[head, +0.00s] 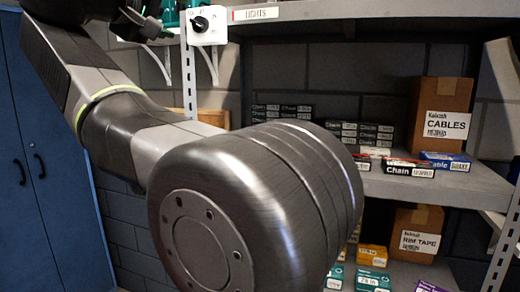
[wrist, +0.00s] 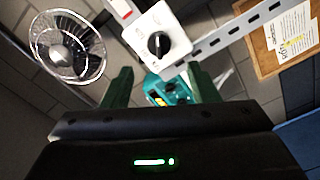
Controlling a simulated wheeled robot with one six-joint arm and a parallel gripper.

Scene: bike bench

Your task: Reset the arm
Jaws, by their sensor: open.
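My gripper (wrist: 159,68) shows in the wrist view with its two green fingers spread apart and nothing held between them. A white switch box (wrist: 157,35) with a black rotary knob (wrist: 159,44) is beyond the fingertips, near the top middle. The switch box also shows in the head view (head: 207,25) at the top, close to the end of my arm. My arm is raised and bent across the left and middle of the head view. Its large grey joint hides part of the shelving. The fingers are not clear in the head view.
A teal object (wrist: 172,90) lies beyond the fingers. A caged fan or lamp (wrist: 67,46) is at upper left, a corkboard (wrist: 285,40) at right. Metal shelves hold a CABLES box (head: 440,110), chain boxes (head: 409,168) and a RIM TAPE box (head: 416,235). A blue cabinet (head: 35,180) stands left.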

